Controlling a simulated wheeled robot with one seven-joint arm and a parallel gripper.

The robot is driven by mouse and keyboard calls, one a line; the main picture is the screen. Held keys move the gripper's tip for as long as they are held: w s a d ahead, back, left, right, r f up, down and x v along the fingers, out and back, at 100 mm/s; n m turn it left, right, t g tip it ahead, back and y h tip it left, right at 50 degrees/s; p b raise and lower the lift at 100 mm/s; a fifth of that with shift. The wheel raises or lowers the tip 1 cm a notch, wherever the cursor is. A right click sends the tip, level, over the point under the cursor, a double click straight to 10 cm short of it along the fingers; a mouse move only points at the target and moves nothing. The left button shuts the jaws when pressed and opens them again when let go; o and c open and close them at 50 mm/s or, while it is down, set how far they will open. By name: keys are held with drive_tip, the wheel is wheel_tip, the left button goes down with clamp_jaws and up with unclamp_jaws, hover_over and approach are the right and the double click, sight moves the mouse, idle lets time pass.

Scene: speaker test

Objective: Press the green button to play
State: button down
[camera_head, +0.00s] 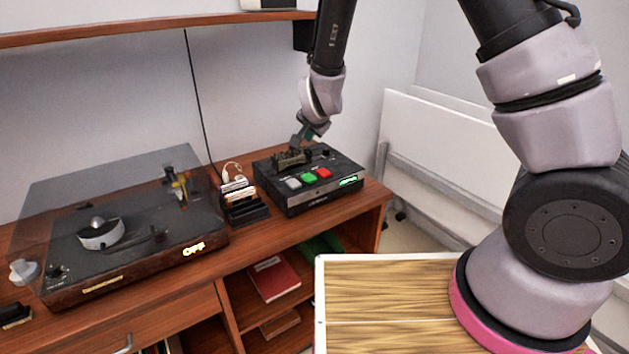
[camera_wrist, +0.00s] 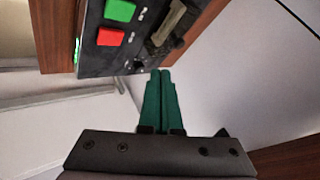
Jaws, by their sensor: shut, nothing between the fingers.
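The green button (camera_head: 309,178) sits between a white button (camera_head: 293,183) and a red button (camera_head: 323,173) on top of a black player box (camera_head: 327,198). The green button also shows at the top of the wrist view (camera_wrist: 120,10), with the red button (camera_wrist: 110,37) beside it. My gripper (camera_head: 296,144) is over the back part of the box, behind the buttons. In the wrist view its two green fingers (camera_wrist: 162,72) are together and empty, with tips near the box's edge and a knob. I cannot tell whether they touch the box.
A raised dark piece (camera_head: 292,158) stands on the box behind the buttons. A rack of cassettes (camera_head: 243,205) is left of the box. A turntable (camera_head: 130,250) with a clear lid and a lit "OFF" sign fills the left of the wooden desk. A shelf (camera_head: 150,22) hangs above.

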sight(309, 179)
drive_tip(key=shift+s+a+f, duration=0.1)
drive_tip(key=shift+s+f, duration=0.1)
drive_tip(key=shift+f, duration=0.45)
drive_tip(key=shift+f, duration=0.15)
drive_tip(key=shift+f, duration=4.25)
drive_tip(key=shift+f, duration=0.1)
drive_tip(key=shift+f, duration=0.3)
drive_tip(key=shift+f, duration=0.5)
drive_tip(key=shift+r, duration=0.95)
